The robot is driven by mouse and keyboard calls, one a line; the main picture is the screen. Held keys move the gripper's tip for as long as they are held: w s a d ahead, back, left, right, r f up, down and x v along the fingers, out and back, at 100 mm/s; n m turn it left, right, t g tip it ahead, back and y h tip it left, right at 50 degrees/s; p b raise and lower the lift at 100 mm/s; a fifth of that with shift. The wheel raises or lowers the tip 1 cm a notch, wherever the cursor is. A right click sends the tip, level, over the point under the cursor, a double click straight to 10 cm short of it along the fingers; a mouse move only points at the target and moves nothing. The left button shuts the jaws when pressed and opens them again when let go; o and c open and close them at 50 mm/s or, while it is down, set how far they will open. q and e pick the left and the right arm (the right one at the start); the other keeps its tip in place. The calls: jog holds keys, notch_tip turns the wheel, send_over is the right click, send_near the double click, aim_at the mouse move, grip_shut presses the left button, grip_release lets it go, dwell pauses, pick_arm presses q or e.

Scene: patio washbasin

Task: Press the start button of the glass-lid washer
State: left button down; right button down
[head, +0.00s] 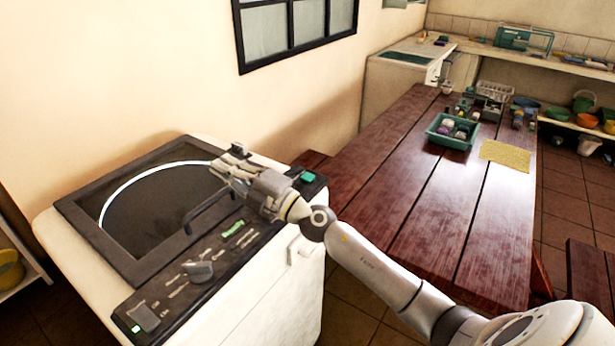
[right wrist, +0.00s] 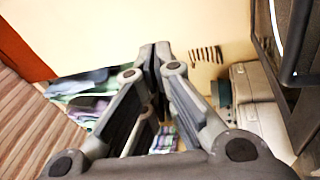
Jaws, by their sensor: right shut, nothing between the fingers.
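The white washer (head: 275,268) stands at the left in the head view, with a round dark glass lid (head: 155,205) in a black frame. Its dark front panel carries a grey knob (head: 197,271), a green display strip (head: 233,228), a grey rectangular key (head: 145,317) at the left end and a raised green button (head: 308,177) at the right end. I read no label on the button. My right gripper (head: 222,166) is shut and empty over the lid's right rear part, left of the green button. Its closed fingertips (right wrist: 155,55) show in the right wrist view. My left gripper is not in view.
A black lid handle (head: 208,212) stands up at the lid's front, close to my right gripper. A dark red wooden table (head: 410,215) holds a green tray (head: 436,137) and a yellow cloth (head: 505,155). A wall (head: 150,80) rises behind the washer.

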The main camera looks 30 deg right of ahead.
jog(key=w+d+f+n+g, duration=0.1)
jog(key=w+d+n+g, duration=0.1)
jog(key=w+n+g, duration=0.3)
jog(key=g+h, duration=0.5)
jog(key=h, duration=0.5)
send_over(311, 175)
jog(key=shift+f+m, duration=0.3)
jog(key=shift+f, duration=0.15)
jog(key=shift+f, duration=0.1)
notch_tip(311, 175, down, 9)
jog(key=b, duration=0.6)
jog(key=shift+f+b, duration=0.25)
jog(key=shift+b, duration=0.1)
